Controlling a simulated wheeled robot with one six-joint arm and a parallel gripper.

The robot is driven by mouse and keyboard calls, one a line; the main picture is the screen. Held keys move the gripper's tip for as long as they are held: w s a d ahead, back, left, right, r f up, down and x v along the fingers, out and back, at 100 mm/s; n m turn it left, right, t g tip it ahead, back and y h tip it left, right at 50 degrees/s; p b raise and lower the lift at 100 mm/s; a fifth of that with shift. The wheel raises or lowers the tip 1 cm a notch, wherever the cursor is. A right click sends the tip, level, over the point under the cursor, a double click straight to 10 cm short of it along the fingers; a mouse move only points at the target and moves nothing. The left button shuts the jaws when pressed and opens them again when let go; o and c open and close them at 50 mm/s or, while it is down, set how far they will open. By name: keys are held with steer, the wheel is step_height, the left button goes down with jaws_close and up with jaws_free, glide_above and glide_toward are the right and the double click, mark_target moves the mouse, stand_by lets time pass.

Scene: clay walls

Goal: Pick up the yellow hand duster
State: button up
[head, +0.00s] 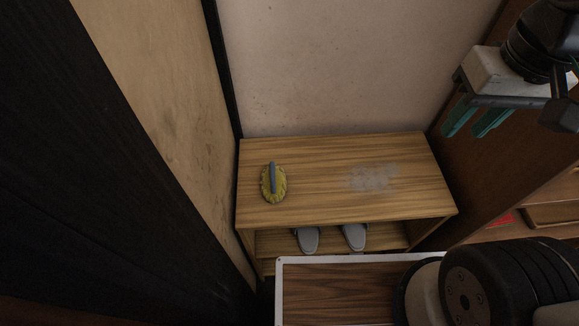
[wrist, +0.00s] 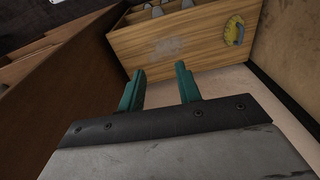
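The yellow hand duster (head: 273,184) has a fluffy yellow head and a blue-grey handle. It lies on the left part of the top of a low wooden bench (head: 315,203). It also shows at the upper right of the wrist view (wrist: 234,31). My gripper (head: 474,121) has teal fingers and is at the upper right of the head view, well to the right of the duster. In the wrist view its two fingers (wrist: 161,74) stand apart with nothing between them.
A whitish dusty patch (head: 372,178) marks the bench top right of the duster. Grey shoes (head: 308,240) stand on the shelf below. A wall rises behind the bench, a tan panel (head: 150,90) at left, a brown wooden shelf unit (head: 545,185) at right.

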steer(key=w+a+f+y, duration=0.1)
steer(key=w+a+f, duration=0.4)
steer(key=w+a, duration=0.3)
steer(key=g, duration=0.2)
glide_toward(273, 167)
steer(key=shift+y, duration=0.4)
steer(key=f, duration=0.6)
steer(key=a+f, duration=0.1)
steer(key=f, duration=0.2)
steer(key=shift+s+a+f, duration=0.1)
steer(key=shift+s+f, duration=0.15)
steer(key=shift+f, duration=0.1)
steer(key=shift+a+f, duration=0.1)
steer(key=shift+f, duration=0.35)
jaws_close()
